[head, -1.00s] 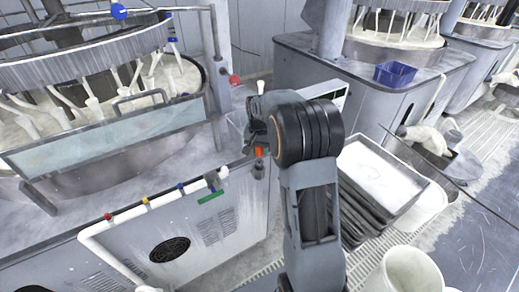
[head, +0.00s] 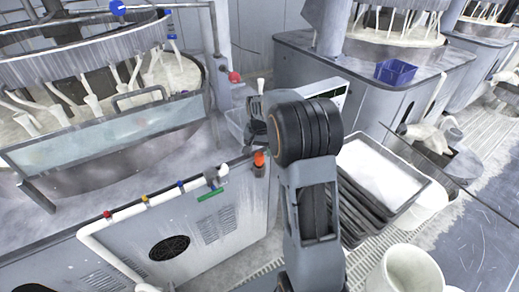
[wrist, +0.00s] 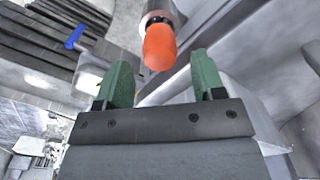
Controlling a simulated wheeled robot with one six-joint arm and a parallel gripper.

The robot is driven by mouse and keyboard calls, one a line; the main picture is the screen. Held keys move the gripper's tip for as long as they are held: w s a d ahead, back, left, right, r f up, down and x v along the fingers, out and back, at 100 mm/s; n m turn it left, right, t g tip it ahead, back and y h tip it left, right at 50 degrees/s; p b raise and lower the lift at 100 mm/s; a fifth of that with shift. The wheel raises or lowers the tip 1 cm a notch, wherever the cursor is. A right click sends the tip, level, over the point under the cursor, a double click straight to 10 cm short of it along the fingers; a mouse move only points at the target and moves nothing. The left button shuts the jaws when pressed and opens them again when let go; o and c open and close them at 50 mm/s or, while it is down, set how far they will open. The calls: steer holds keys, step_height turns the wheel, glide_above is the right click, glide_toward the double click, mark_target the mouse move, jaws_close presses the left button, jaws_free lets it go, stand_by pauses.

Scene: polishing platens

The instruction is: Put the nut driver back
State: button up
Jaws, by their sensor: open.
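The nut driver shows as an orange handle (head: 259,158) standing upright in a small dark holder (head: 258,170) at the front right corner of the left machine. In the wrist view the orange handle (wrist: 160,48) sticks out of a round grey holder (wrist: 158,14), and its shaft is hidden. My gripper (wrist: 163,82) is open, with green fingertips on either side of an empty gap. The handle lies just beyond the fingertips, apart from them. In the head view my wrist hides most of the gripper.
The left polishing machine has a clear splash guard (head: 105,135) and a white pipe with coloured valves (head: 150,202). Stacked dark trays (head: 415,192) and a white bucket (head: 408,272) stand to the right. A blue bin (head: 395,72) sits on the machine behind.

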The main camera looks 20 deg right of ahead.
step_height(320, 180, up, 13)
steer(key=s+a+f+n+t, duration=0.1)
steer(key=s+a, duration=0.4)
steer(key=s, duration=0.6)
steer(key=s+a+f+n+t, duration=0.2)
steer(key=s+a+n, duration=0.3)
steer(key=s, duration=0.6)
steer(key=shift+a+f+n+t, duration=0.3)
steer(key=shift+n+t, duration=0.2)
steer(key=shift+n, duration=0.1)
